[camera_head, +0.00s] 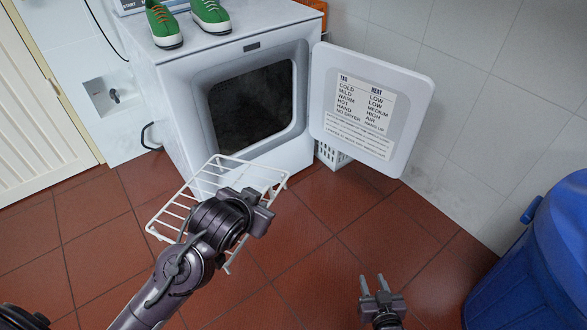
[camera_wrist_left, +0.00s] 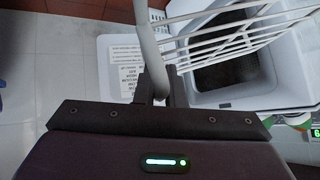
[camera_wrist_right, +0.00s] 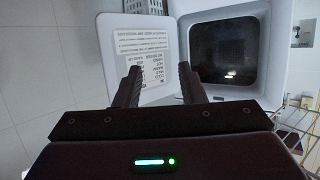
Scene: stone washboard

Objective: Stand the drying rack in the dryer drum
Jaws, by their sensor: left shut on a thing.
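The white wire drying rack (camera_head: 180,208) is held in front of the dryer, above the red tiles. My left gripper (camera_head: 262,205) is shut on its right side bar; the rack's bars also show in the left wrist view (camera_wrist_left: 225,45). The dryer drum (camera_head: 250,105) is dark inside and looks empty. It lies behind the rack, with its door (camera_head: 372,108) swung open to the right. The drum also shows in the right wrist view (camera_wrist_right: 232,50). My right gripper (camera_head: 378,290) is open and empty, low at the right, apart from the rack.
Green shoes (camera_head: 185,20) stand on top of the white dryer (camera_head: 180,90). A white basket (camera_head: 333,155) sits behind the open door. A blue bin (camera_head: 540,255) stands at the right. The tiled floor (camera_head: 330,230) between dryer and bin is clear.

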